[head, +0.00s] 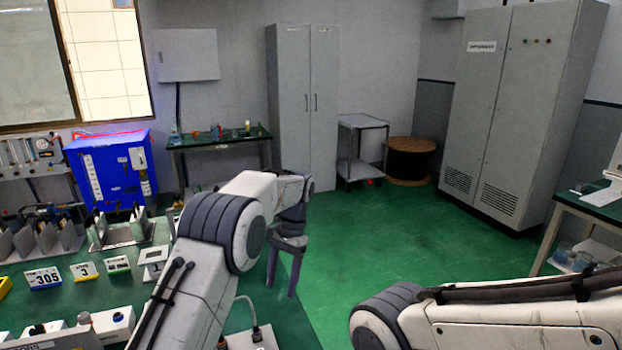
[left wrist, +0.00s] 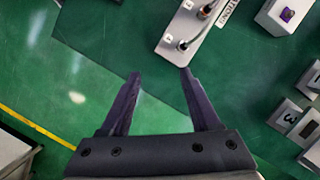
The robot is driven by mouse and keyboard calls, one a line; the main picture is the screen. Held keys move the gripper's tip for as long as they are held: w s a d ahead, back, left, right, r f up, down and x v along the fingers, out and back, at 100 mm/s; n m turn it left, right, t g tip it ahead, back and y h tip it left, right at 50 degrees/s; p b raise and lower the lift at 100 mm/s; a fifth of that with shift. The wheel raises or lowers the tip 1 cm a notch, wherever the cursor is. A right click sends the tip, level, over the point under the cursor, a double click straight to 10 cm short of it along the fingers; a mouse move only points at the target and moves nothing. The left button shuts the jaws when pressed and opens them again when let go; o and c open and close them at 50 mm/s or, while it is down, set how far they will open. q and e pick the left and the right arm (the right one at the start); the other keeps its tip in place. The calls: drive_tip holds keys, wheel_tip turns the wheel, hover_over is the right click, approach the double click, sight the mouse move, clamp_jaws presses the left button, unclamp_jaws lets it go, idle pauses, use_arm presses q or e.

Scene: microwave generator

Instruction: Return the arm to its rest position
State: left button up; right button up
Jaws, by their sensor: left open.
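My left arm (head: 215,240) comes in from the lower left, and its forearm bends over to the right. Its gripper (head: 282,289) hangs fingers down past the right edge of the green bench. The fingers are apart with nothing between them. In the left wrist view the same open gripper (left wrist: 160,74) is above the bench edge and the green floor. My right arm (head: 500,315) crosses the lower right corner of the head view; its gripper is out of sight.
A device with plugged connectors (left wrist: 190,34) lies just ahead of the left fingers in the wrist view. Open floor (head: 370,240) lies to the right, before the grey cabinets.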

use_arm(q)
drive_tip(key=s+d+r+t+h, duration=0.1)
drive_tip(key=s+d+r, duration=0.2)
drive_tip(key=s, duration=0.4)
drive_tip(key=s+d+r+t, duration=0.1)
drive_tip(key=s+d+r, duration=0.3)
drive_tip(key=s, duration=0.3)
drive_tip(key=s+a+f+h, duration=0.1)
drive_tip(key=s, duration=0.9)
drive_tip(key=s+a+f+m+t+h, duration=0.1)
drive_tip(key=s+a, duration=0.1)
drive_tip(key=s, duration=0.8)
drive_tip(key=shift+s+a+f, duration=0.3)
drive_tip(key=shift+f, duration=0.05)
drive_tip(key=shift+c, duration=0.9)
drive_tip(key=shift+d, duration=0.15)
